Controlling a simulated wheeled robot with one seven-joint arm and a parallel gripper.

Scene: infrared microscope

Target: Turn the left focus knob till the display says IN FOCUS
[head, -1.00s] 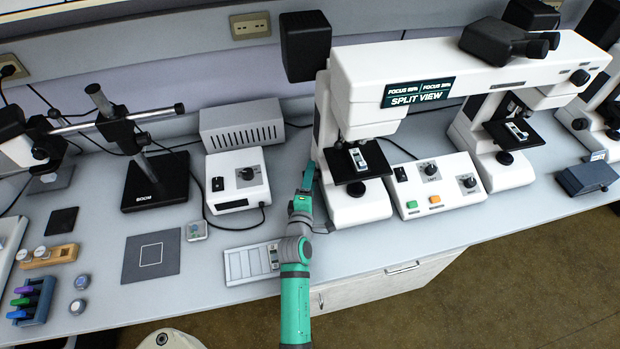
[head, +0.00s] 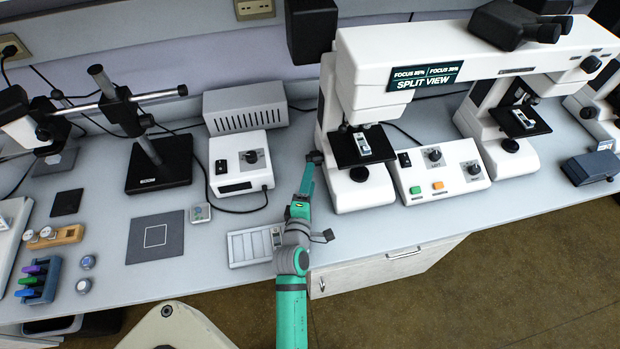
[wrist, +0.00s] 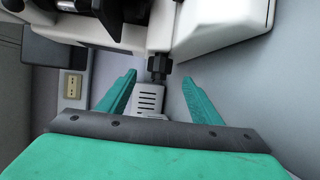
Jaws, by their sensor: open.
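The comparison microscope's left stand (head: 340,115) is white with a black stage. Its left focus knob (head: 316,157) is a small dark knob on the stand's left side. In the wrist view the black knob (wrist: 158,67) sticks out of the white body, in line with the gap between my fingertips. My gripper (head: 308,174) is open and empty, with its green fingers (wrist: 159,78) pointing at the knob. The knob lies at or slightly beyond the tips; contact cannot be told. The display (head: 424,76) shows two FOCUS percentages, too small to read surely, above SPLIT VIEW.
A white control box (head: 437,172) with knobs and coloured buttons stands between the two microscope stands. A white power unit (head: 240,163) and a grey vented box (head: 245,108) stand left of my gripper. A slide tray (head: 248,247) lies by my arm.

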